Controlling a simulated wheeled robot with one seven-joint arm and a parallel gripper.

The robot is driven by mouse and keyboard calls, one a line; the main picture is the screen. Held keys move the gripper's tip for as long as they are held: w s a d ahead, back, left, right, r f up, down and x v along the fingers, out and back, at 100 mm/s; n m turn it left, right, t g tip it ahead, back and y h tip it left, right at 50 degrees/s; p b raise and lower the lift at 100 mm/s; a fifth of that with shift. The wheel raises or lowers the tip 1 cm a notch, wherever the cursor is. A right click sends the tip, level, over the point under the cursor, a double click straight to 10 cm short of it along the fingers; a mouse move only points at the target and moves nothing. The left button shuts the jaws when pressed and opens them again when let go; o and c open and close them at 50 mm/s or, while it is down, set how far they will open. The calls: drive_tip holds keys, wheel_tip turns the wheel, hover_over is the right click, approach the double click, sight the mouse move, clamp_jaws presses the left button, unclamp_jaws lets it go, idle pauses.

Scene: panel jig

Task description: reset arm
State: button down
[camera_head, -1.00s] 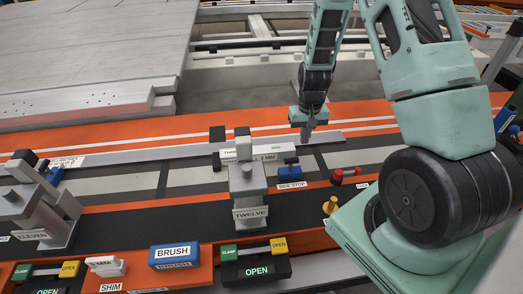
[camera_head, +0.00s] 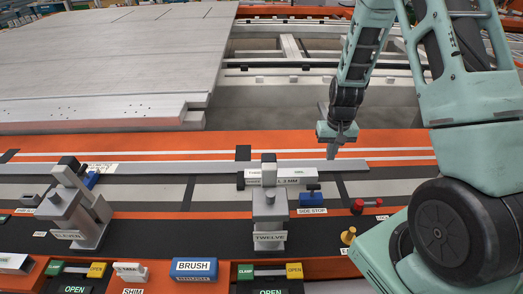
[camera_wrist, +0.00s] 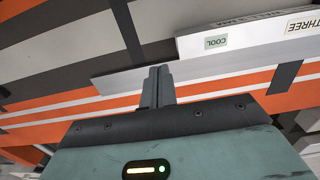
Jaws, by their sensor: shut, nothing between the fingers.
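My gripper (camera_head: 334,152) points down over the far side of the jig, at the right part of the long grey bar (camera_head: 220,167). Its fingers are shut with nothing between them. In the wrist view the shut fingers (camera_wrist: 158,85) stand in front of the end of the grey bar (camera_wrist: 120,82). I cannot tell whether the fingertips touch the bar. My teal arm fills the right side of the head view.
Clamp posts labelled ELEVEN (camera_head: 80,210) and TWELVE (camera_head: 268,205) stand on the jig. A blue side stop (camera_head: 311,197), a red-knobbed part (camera_head: 358,206) and a yellow knob (camera_head: 348,236) lie right. A blue BRUSH block (camera_head: 194,269) sits in front. A pale panel (camera_head: 110,60) lies behind.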

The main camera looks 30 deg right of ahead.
drive_tip(key=s+a+r+n+t, duration=0.1)
drive_tip(key=s+a+r+n, duration=0.25)
drive_tip(key=a+r, duration=0.5)
drive_tip(key=s+a+r+n+t, duration=0.2)
drive_tip(key=s+a+r, duration=0.2)
drive_tip(key=a+r, duration=0.4)
drive_tip(key=s+a+r+n+g, duration=0.3)
drive_tip(key=s+a+n, duration=0.4)
drive_tip(key=s+a, duration=0.6)
drive_tip(key=a, duration=0.4)
drive_tip(key=shift+s+y, duration=0.3)
drive_tip(key=shift+s, duration=0.1)
drive_tip(key=shift+w, duration=0.1)
